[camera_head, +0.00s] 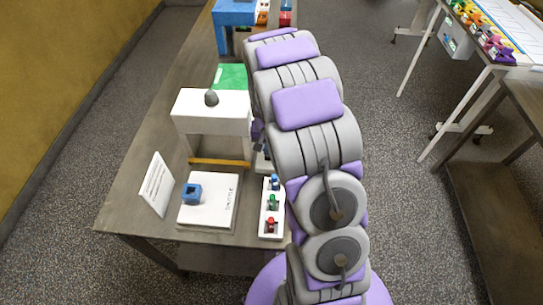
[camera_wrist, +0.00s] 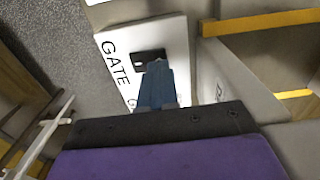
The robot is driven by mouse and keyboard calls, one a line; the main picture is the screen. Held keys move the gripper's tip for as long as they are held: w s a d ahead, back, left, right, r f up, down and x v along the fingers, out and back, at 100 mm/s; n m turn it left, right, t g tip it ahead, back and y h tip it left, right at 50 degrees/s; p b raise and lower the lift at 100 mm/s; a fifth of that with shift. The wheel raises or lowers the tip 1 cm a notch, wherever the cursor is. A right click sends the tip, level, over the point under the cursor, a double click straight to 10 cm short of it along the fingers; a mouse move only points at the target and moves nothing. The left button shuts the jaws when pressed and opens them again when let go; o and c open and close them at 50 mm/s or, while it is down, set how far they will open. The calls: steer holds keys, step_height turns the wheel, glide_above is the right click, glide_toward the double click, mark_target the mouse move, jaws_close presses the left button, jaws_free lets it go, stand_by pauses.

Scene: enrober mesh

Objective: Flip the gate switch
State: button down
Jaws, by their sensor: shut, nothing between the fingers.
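The gate switch (camera_wrist: 146,57) shows in the wrist view as a small dark plate on a white panel (camera_wrist: 120,72) lettered "GATE". My gripper (camera_wrist: 160,68) is shut and empty, its blue-grey fingers reaching over the panel with their tips at or just in front of the dark plate. I cannot tell whether they touch it. The fingers cover part of the plate, so the switch's position is hidden. In the head view my arm hides the switch and most of my gripper. A yellow gate bar (camera_head: 220,162) spans the opening beneath a white housing (camera_head: 213,108).
On the wooden table (camera_head: 140,185), a white "SHUTTLE" plate (camera_head: 222,213) carries a blue block (camera_head: 191,194). A sign (camera_head: 157,184) stands left. A white tray (camera_head: 265,229) holds blue, green and red pieces. Yellow bars (camera_wrist: 260,22) lie close right of my fingers.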

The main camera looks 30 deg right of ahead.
steer(key=shift+f, duration=0.85)
stand_by(0.7)
steer(key=shift+r, duration=0.15)
steer(key=shift+r+p, duration=1.3)
steer(key=shift+r, duration=2.1)
